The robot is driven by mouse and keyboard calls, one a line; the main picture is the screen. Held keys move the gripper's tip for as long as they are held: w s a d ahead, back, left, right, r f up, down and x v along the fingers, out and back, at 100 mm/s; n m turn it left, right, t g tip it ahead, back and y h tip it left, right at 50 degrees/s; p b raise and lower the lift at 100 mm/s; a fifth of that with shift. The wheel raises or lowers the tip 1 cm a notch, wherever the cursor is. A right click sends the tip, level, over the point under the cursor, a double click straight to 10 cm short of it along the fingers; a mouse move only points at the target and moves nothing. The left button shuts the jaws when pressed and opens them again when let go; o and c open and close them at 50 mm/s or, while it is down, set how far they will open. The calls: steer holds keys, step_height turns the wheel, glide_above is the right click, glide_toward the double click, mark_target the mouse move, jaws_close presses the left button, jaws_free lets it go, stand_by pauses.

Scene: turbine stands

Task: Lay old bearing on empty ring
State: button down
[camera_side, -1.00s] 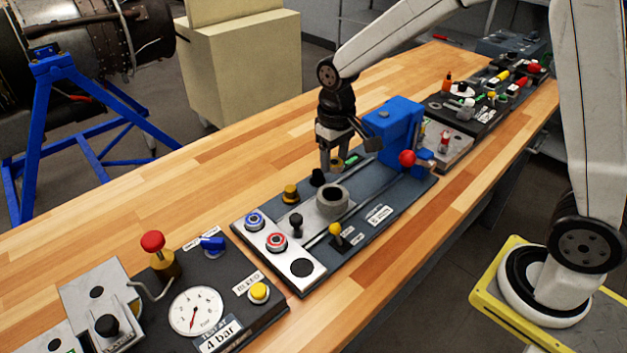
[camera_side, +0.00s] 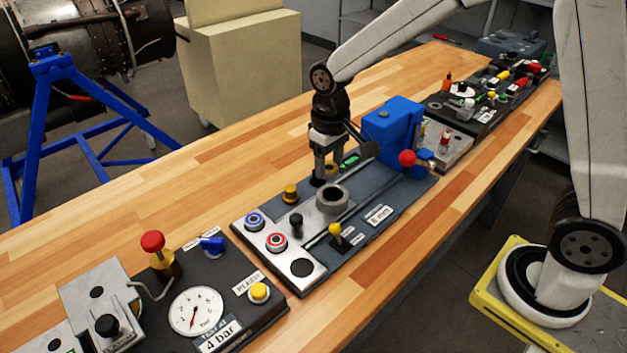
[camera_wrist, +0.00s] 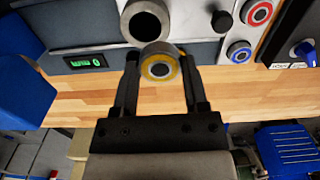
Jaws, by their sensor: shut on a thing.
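My gripper (camera_side: 327,180) is shut on a bearing and points down above the dark panel, behind the grey hollow cylinder (camera_side: 332,198). In the wrist view the bearing (camera_wrist: 159,68) is round, with a yellowish rim and a dark centre, between the fingertips. The grey cylinder (camera_wrist: 146,20) appears just beyond it; I cannot tell whether they touch. On the pale plate at the panel's left end are a blue-rimmed ring (camera_side: 254,221) and a red-rimmed ring (camera_side: 277,242). Both have pale centres with a dark middle; I cannot tell whether either holds something.
A blue block (camera_side: 392,125) with a red ball knob (camera_side: 407,158) stands right of my gripper. Bare wooden bench (camera_side: 220,180) lies behind the panel.

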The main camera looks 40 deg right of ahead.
steer(key=s+a+f+n, duration=0.1)
steer(key=s+a+n, duration=0.1)
steer(key=a, duration=0.5)
steer(key=s+a+f+n, duration=0.2)
steer(key=s+a, duration=0.3)
steer(key=a, duration=0.2)
steer(key=shift+s, duration=0.15)
glide_above(302, 267)
steer(key=shift+f, duration=2.35)
steer(key=shift+f, duration=1.05)
steer(key=shift+s+f, duration=0.15)
steer(key=shift+f, duration=0.3)
stand_by(0.4)
jaws_free()
steer(key=shift+r, duration=0.2)
